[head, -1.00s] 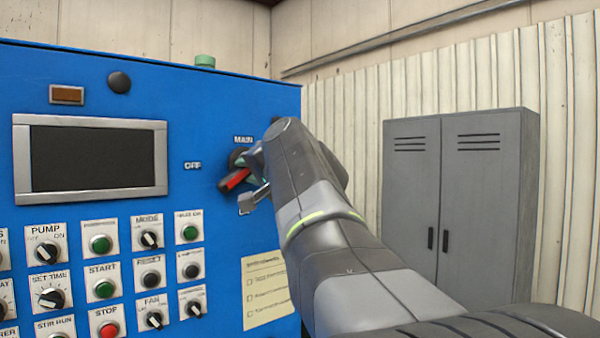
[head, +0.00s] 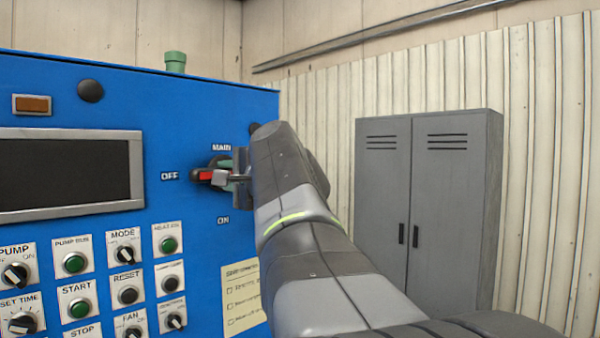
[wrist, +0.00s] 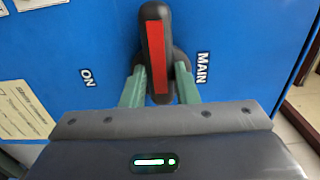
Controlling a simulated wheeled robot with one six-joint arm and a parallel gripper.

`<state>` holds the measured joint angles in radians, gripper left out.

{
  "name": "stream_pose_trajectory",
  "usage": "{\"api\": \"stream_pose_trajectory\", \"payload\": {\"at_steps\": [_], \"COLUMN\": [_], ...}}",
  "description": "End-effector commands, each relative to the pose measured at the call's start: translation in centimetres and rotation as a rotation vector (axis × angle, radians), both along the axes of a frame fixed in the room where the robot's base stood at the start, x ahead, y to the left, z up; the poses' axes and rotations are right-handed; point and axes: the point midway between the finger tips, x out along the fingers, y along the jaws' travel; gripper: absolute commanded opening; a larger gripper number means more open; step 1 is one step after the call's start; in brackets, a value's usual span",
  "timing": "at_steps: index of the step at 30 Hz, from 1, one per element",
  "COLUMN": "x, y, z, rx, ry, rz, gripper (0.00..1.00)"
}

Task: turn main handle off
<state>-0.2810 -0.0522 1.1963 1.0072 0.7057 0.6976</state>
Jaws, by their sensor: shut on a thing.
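The main handle (head: 204,175) is a dark lever with a red stripe on the blue panel. In the head view it lies roughly level and points left at the OFF label (head: 169,176). The MAIN label (head: 221,148) is above it and the ON label (head: 223,221) below. My gripper (head: 230,177) is at the handle, partly hidden by my arm. In the wrist view the handle (wrist: 157,55) stands between the green fingers of my gripper (wrist: 160,92), which is shut on it.
The blue panel (head: 120,105) carries a dark screen (head: 65,172) and several knobs and buttons left of and below the handle. A paper checklist (head: 243,298) is below the handle. A grey cabinet (head: 430,200) stands to the right by the corrugated wall.

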Motion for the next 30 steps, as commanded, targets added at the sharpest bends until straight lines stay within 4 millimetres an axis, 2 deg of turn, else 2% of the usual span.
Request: {"api": "stream_pose_trajectory", "payload": {"at_steps": [13,14,17,26,30], "x": [0.0,0.0,0.0,-0.1,-0.8], "y": [0.0,0.0,0.0,-0.1,-1.0], "z": [0.0,0.0,0.0,0.0,-0.1], "rx": [0.009,0.009,0.008,0.008,0.008], "ry": [0.011,0.011,0.01,0.008,0.006], "rz": [0.001,0.001,0.001,0.0,-0.002], "gripper": [0.0,0.31,0.49,0.49,0.49]}}
